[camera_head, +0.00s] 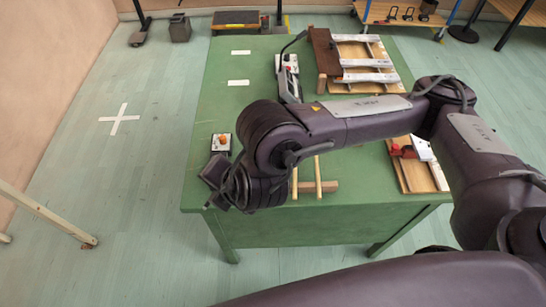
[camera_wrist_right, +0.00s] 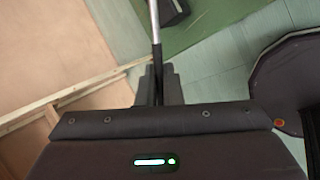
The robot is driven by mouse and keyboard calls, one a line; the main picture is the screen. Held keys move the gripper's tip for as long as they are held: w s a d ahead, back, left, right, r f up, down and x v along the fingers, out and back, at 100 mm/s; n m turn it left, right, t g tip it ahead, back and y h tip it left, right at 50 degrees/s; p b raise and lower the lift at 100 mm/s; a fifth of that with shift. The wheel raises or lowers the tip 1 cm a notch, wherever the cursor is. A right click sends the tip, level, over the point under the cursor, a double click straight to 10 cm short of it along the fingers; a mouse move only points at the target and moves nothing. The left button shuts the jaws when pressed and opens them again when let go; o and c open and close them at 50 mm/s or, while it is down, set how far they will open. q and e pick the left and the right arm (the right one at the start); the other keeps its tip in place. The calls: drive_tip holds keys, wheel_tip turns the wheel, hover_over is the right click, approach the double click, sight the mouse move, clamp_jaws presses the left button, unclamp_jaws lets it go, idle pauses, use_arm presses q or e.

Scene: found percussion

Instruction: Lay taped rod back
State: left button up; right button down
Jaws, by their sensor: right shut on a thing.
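My right gripper (camera_wrist_right: 160,85) is shut on a thin rod (camera_wrist_right: 153,22) in the right wrist view. The rod is pale grey in its upper part and dark close to the fingers. In the head view my right gripper (camera_head: 222,184) is at the table's front left corner, and the held rod cannot be made out there. Two pale wooden sticks (camera_head: 318,178) lie by a brown wooden block (camera_head: 330,186) on the green table (camera_head: 240,120), right of the gripper and partly behind my arm. My left gripper is out of view.
A small box with an orange button (camera_head: 221,142) sits just behind the gripper. A grey device (camera_head: 288,78) and a rack of metal bars (camera_head: 365,62) stand farther back. A wooden board with red pieces (camera_head: 415,165) is at the right. The table's left strip is mostly clear.

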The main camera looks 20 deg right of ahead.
drive_tip(key=shift+w+d+f+n, duration=0.25)
drive_tip(key=shift+w+n, duration=0.15)
drive_tip(key=shift+n, duration=0.1)
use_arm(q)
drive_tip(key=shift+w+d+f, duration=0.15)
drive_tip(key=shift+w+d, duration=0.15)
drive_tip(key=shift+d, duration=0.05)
use_arm(e)
drive_tip(key=w+d+f+n+y, duration=0.1)
drive_tip(key=w+d+f+n, duration=0.1)
drive_tip(key=d, duration=0.4)
drive_tip(key=w+d+f+n+g+y, duration=0.1)
drive_tip(key=w+d+f+n, duration=0.1)
drive_tip(key=d, duration=0.4)
drive_tip(key=shift+w+d+f+n, duration=0.35)
drive_tip(key=shift+w+f, duration=0.35)
drive_tip(key=shift+w, duration=0.25)
use_arm(q)
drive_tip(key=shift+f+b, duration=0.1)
drive_tip(key=shift+b, duration=0.2)
